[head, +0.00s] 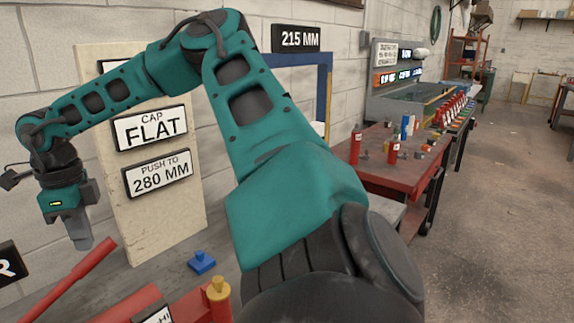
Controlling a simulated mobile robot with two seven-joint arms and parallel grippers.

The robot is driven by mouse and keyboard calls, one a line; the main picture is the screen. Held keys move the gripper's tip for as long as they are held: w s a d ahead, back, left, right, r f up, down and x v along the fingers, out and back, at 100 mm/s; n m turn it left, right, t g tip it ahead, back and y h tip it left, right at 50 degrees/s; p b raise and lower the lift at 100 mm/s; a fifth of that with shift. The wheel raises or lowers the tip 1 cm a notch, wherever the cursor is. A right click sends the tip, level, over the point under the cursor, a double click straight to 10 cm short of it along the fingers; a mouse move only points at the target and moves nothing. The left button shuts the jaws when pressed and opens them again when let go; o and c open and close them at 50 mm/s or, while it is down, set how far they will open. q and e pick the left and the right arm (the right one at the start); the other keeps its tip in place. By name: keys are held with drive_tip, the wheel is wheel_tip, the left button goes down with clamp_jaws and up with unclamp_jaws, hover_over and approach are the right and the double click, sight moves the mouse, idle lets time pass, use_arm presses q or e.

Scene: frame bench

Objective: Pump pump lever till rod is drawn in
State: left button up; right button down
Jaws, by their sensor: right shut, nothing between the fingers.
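My right gripper (81,240) hangs at the left of the head view, fingers pointing down and shut with nothing between them. The red pump lever (68,280) slants up to the right, and its upper end shows just right of and slightly below my fingertips. I cannot tell whether they touch. A red body (128,305) with a partly cut-off white label lies at the bottom edge. Beside it stands a red post with a brass knob (218,290). I cannot make out the rod. My left gripper is out of view.
A pale board (165,225) with signs "CAP FLAT" and "PUSH TO 280 MM" stands behind. A blue block (201,262) lies on the grey bench. A blue frame (324,90) under a "215 MM" sign is partly hidden by my arm. A red table (400,175) stands to the right.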

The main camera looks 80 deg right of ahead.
sight(89, 255)
drive_tip(key=shift+f+b, duration=0.3)
wheel_tip(89, 255, down, 7)
drive_tip(key=b, duration=0.6)
drive_tip(key=shift+r, duration=0.2)
use_arm(q)
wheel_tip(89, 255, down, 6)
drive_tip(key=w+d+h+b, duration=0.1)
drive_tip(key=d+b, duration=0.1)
drive_tip(key=b, duration=0.2)
use_arm(e)
wheel_tip(89, 255, down, 4)
drive_tip(key=shift+r, duration=0.1)
drive_tip(key=shift+r+p, duration=0.3)
drive_tip(key=shift+p, duration=0.2)
wheel_tip(89, 255, up, 8)
drive_tip(key=p, duration=0.4)
drive_tip(key=shift+p, duration=0.3)
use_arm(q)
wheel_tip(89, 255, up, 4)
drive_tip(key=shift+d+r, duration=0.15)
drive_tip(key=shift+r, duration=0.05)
use_arm(e)
drive_tip(key=shift+f, duration=0.1)
